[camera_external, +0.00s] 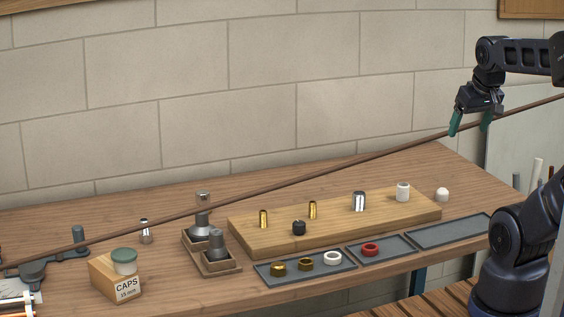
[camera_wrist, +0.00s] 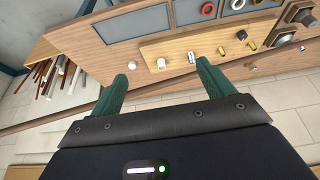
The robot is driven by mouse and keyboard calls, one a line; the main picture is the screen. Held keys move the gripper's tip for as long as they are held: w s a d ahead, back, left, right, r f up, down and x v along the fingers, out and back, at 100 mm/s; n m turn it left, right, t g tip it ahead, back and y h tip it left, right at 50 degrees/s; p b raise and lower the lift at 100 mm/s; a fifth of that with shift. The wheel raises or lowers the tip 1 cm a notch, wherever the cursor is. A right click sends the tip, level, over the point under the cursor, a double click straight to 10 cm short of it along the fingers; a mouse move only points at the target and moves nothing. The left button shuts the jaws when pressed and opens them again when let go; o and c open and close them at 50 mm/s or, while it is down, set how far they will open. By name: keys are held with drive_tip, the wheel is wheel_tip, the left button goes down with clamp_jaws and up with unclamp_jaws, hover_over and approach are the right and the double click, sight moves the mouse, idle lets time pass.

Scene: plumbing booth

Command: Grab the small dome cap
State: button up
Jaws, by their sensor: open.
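The small white dome cap (camera_external: 442,194) sits on the wooden bench, just off the right end of the raised wooden board. It also shows in the wrist view (camera_wrist: 132,65), small, near the tip of the left green finger. My gripper (camera_external: 469,125) is open and empty, with its two green fingers pointing down, well above the bench and up and to the right of the cap. In the wrist view my gripper (camera_wrist: 162,70) has nothing between its fingers.
A long brown rod (camera_external: 300,179) slants across the view above the bench. The wooden board (camera_external: 335,222) holds a white cylinder (camera_external: 403,192), a chrome piece (camera_external: 358,201) and brass pieces. Grey trays (camera_external: 450,231) lie in front. A CAPS block (camera_external: 117,278) stands at left.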

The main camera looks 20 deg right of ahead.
idle(0.3)
drive_tip(key=c, duration=0.4)
drive_tip(key=shift+w, duration=0.1)
drive_tip(key=m+g+h, duration=0.1)
drive_tip(key=m+g, duration=0.3)
drive_tip(key=m, duration=0.7)
hover_over(432, 187)
drive_tip(key=s+a, duration=0.1)
drive_tip(key=a, duration=0.1)
wheel_tip(432, 187, down, 23)
drive_tip(key=shift+w+d+f, duration=0.15)
drive_tip(key=shift+d+f, duration=0.15)
drive_tip(key=shift+f, duration=1.35)
drive_tip(key=shift+w+d+f, duration=0.2)
drive_tip(key=shift+d+f, duration=0.1)
drive_tip(key=shift+f, duration=1.35)
drive_tip(key=shift+w+d+f, duration=0.15)
drive_tip(key=shift+d+f, duration=0.15)
drive_tip(key=shift+f, duration=1.35)
